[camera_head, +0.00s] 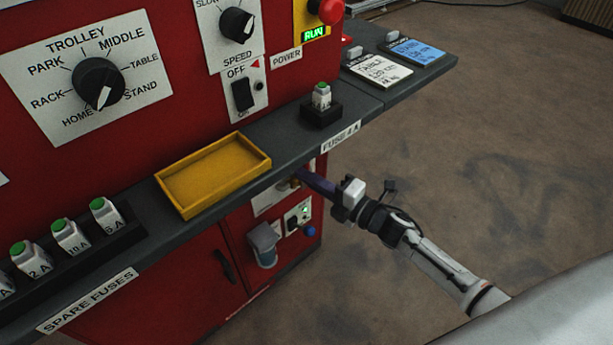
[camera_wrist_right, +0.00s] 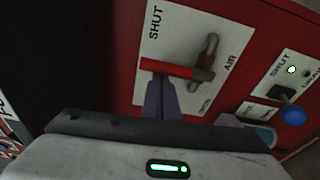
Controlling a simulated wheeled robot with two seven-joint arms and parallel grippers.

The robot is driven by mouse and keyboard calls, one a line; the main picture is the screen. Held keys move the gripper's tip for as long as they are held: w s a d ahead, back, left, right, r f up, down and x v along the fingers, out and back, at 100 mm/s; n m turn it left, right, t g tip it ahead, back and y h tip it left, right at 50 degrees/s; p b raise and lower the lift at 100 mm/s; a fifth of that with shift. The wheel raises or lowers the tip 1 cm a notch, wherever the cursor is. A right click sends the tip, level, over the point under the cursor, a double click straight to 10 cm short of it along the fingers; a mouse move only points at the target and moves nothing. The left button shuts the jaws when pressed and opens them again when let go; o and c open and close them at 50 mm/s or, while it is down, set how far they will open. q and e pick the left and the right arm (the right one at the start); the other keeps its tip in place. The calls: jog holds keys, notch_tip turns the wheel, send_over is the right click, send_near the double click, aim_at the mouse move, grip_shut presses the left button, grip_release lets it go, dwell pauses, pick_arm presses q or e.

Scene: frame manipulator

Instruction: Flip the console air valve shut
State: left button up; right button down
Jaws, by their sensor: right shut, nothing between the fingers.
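The air valve shows in the right wrist view as a red lever handle (camera_wrist_right: 165,68) on a brass body (camera_wrist_right: 209,47), in front of a white plate (camera_wrist_right: 180,25) marked SHUT and AIR. The handle lies roughly across the picture, its free end to the left, below the word SHUT. My right gripper (camera_wrist_right: 159,82) is shut, its purple fingertips just below the handle and seemingly against it, with nothing between them. In the head view my right gripper (camera_head: 302,174) reaches under the console ledge, and the valve is mostly hidden there. My left gripper is not in view.
A second plate with a blue knob (camera_wrist_right: 292,115) and a green light sits right of the valve; a grey cup-like fitting (camera_head: 264,244) is below it. The dark ledge (camera_head: 290,150) overhangs, carrying a yellow tray (camera_head: 214,174) and fuses. Open floor lies to the right.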

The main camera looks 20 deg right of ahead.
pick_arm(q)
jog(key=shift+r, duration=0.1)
pick_arm(e)
jog(key=shift+w+d+r, duration=0.1)
jog(key=shift+d, duration=0.05)
pick_arm(q)
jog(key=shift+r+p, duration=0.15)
jog(key=shift+p, duration=0.55)
pick_arm(e)
jog(key=s, duration=0.9)
jog(key=shift+s+d, duration=0.25)
jog(key=shift+s, duration=0.1)
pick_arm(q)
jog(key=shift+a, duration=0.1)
